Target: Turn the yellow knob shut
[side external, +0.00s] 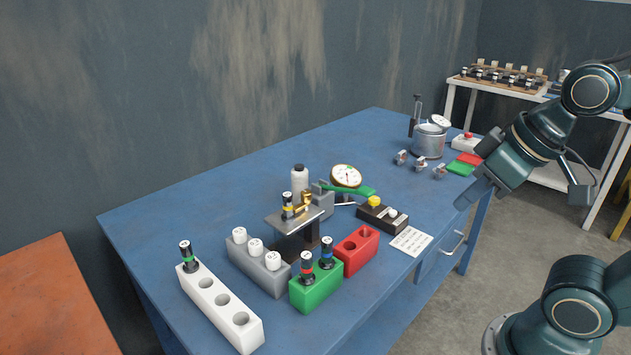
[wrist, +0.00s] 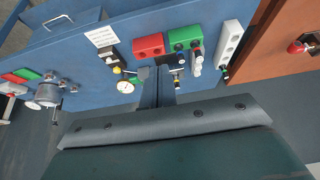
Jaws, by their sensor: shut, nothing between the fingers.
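My gripper (side external: 466,199) is in the air to the right of the box in the side view, clearly apart from the knob. Its dark fingers (wrist: 155,74) reach up from the bottom of the wrist view, shut and empty. Which way the knob is turned is too small to tell.
A dial gauge (side external: 345,176) with a green part stands just behind the black box. A red block (side external: 357,252), a green block (side external: 316,288) and a metal stand (side external: 294,240) are nearby. A white card (side external: 411,241) lies in front. A metal pot (side external: 429,143) is farther back.

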